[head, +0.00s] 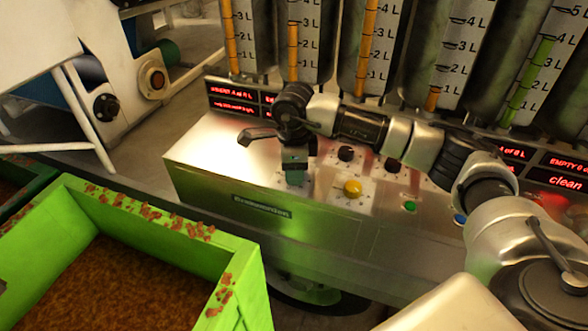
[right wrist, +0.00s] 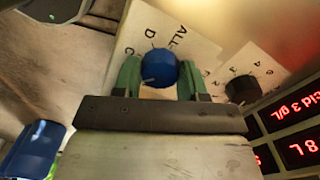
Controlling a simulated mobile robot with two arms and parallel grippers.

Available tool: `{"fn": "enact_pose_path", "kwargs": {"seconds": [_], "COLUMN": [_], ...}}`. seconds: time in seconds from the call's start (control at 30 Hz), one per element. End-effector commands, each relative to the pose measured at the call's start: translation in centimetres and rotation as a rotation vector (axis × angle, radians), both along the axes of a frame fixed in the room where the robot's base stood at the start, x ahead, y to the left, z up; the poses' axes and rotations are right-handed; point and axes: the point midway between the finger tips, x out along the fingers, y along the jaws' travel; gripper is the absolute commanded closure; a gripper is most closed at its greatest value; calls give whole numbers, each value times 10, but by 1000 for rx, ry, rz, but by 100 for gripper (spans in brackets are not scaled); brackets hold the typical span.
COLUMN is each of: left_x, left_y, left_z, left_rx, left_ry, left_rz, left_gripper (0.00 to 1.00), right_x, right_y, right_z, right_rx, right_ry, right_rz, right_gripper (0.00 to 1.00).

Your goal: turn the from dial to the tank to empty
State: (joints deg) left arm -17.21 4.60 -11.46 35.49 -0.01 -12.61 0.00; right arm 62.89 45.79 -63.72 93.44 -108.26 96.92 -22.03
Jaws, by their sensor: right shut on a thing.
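In the right wrist view a blue dial (right wrist: 158,68) sits on a pale label plate with "ALL", "D" and other letters around it. My right gripper (right wrist: 160,78) has its green fingertips on both sides of this dial, closed on it. A white mark shows at the dial's lower left edge; which letter it points to is unclear. In the head view my right gripper (head: 295,170) is over the left part of the steel panel (head: 215,155) and hides the dial. No readable word tells whether this is the from dial. My left gripper is not in view.
A black dial (right wrist: 241,89) stands close right of the gripper. The panel also carries a yellow button (head: 352,188) and a green button (head: 409,206). Behind stand several tanks with level scales (head: 293,45) and red displays (head: 232,96). A green crate (head: 245,285) is at front left.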

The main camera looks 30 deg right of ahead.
Motion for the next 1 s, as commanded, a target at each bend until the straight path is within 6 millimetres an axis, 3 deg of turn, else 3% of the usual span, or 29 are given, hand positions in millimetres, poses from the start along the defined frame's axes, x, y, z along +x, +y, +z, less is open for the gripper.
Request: {"fn": "enact_pose_path", "kwargs": {"seconds": [0.3,0.33,0.5,0.8,1.0], "left_x": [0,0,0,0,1], "left_y": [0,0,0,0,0], "left_z": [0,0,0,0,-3], "left_rx": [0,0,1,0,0], "left_ry": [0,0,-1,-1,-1], "left_rz": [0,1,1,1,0], "left_gripper": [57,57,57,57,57], "right_x": [1,1,0,0,1], "right_y": [0,0,0,0,0], "right_z": [1,1,1,3,30], "right_rx": [1,1,1,0,1], "right_ry": [-3,-3,-2,-1,-6], "right_rz": [0,0,-1,-1,-1], "right_gripper": [82,55,33,33,33]}}
